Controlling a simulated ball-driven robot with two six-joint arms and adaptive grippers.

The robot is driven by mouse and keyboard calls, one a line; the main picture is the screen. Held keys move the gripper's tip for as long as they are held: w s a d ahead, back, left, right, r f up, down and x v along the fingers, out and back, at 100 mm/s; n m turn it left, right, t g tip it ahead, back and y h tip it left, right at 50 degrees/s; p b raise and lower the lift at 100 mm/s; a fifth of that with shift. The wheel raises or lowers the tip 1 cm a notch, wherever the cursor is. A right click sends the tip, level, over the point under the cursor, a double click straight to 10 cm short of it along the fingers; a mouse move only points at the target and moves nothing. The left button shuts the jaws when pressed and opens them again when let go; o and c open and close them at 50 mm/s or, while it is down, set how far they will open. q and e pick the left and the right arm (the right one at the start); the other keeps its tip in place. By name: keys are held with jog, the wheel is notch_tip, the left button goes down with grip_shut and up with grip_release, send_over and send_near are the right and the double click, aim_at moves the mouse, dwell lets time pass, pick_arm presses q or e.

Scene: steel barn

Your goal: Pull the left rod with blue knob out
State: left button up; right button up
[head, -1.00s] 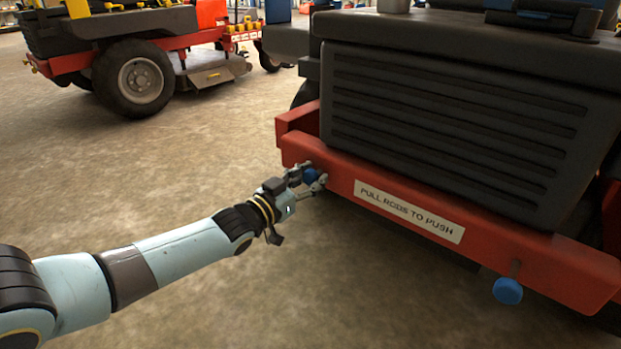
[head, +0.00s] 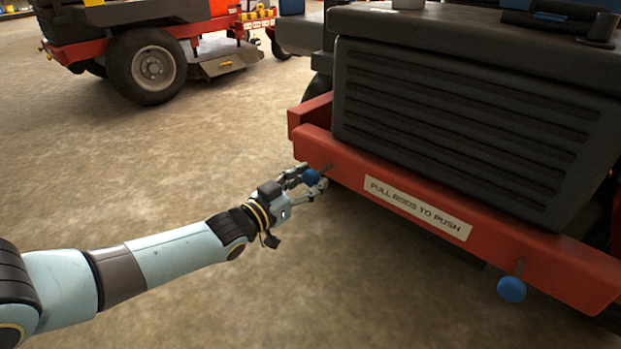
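The left blue knob (head: 311,177) sits at the left end of the red bumper, with a short length of its thin rod (head: 326,168) showing between knob and bumper. My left gripper (head: 308,182) comes in from the left, its fingers on either side of this knob and closed on it; the fingers partly hide the contact. The right blue knob (head: 511,290) hangs on its own rod below the bumper's right part, with nothing touching it. My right gripper is not in view.
The red bumper (head: 545,262) carries a label (head: 418,208) reading "PULL RODS TO PUSH", below a dark slatted grille (head: 460,130). Another red mower with a large wheel (head: 147,66) stands at the upper left. The concrete floor (head: 150,180) around my arm is clear.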

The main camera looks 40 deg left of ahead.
pick_arm(q)
jog(key=shift+o, duration=1.1)
jog(key=s+a, duration=0.1)
jog(key=s, duration=1)
jog(key=shift+s, duration=0.4)
jog(key=shift+r, duration=0.15)
